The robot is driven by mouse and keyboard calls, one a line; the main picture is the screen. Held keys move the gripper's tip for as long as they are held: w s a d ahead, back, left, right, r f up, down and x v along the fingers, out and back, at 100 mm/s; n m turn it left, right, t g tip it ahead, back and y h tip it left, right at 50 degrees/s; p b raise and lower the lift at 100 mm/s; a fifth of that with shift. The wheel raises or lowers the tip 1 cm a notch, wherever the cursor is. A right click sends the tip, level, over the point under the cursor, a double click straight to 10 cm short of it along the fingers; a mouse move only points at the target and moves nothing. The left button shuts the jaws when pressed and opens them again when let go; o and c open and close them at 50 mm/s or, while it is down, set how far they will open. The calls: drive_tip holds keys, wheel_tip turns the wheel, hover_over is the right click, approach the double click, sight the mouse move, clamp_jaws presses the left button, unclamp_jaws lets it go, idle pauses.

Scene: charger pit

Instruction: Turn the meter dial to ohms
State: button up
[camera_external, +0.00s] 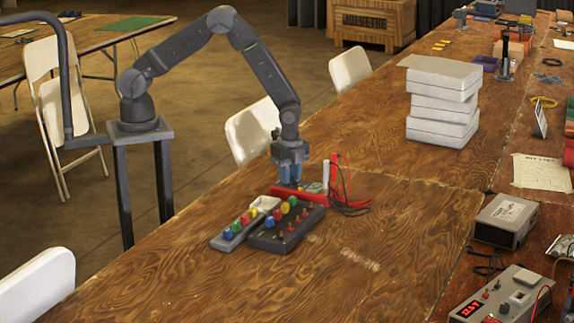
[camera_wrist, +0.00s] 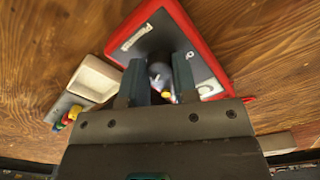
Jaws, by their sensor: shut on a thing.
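The meter, a grey-faced unit with a red rim (camera_wrist: 195,32), lies on the wooden table in the wrist view. In the external view its red edge (camera_external: 312,197) shows below my gripper (camera_external: 290,184). The dark round dial (camera_wrist: 160,72) sits on the meter's face between the two fingers of my gripper (camera_wrist: 160,82). The fingers are shut on the dial from both sides. The dial's marks are too small to read, and the gripper body hides the near part of the meter.
A dark box (camera_external: 278,240) with coloured knobs and a grey strip (camera_external: 228,242) with coloured buttons stand just in front of the meter. Red and black leads (camera_external: 350,205) lie to its right. A stack of pale boxes (camera_external: 443,105) stands farther back. The front table surface is clear.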

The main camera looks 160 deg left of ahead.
drive_tip(key=o, duration=0.9)
wheel_tip(320, 180, up, 14)
drive_tip(key=shift+f, duration=0.1)
idle(0.3)
drive_tip(key=w+d+r+t, duration=0.1)
drive_tip(key=w+d+r, duration=0.1)
drive_tip(key=d+r, duration=0.45)
drive_tip(key=w+d+r+m+y, duration=0.1)
drive_tip(key=w+d+r, duration=0.15)
drive_tip(key=d, duration=0.65)
drive_tip(key=w+d+r+t, duration=0.1)
drive_tip(key=w+d+r, duration=0.1)
drive_tip(key=d+r, duration=0.5)
drive_tip(key=s+d+t, duration=0.1)
drive_tip(key=s+d, duration=0.3)
drive_tip(key=d, duration=0.3)
drive_tip(key=s+d+r+m+t, duration=0.1)
drive_tip(key=s+d, duration=0.3)
drive_tip(key=d, duration=0.2)
drive_tip(key=s+d+r+t+h, duration=0.1)
drive_tip(key=s+d, duration=0.3)
drive_tip(key=d, duration=0.3)
drive_tip(key=shift+s+d+m+t, duration=0.15)
drive_tip(key=shift+d+m+t, duration=0.15)
drive_tip(key=shift+m, duration=0.1)
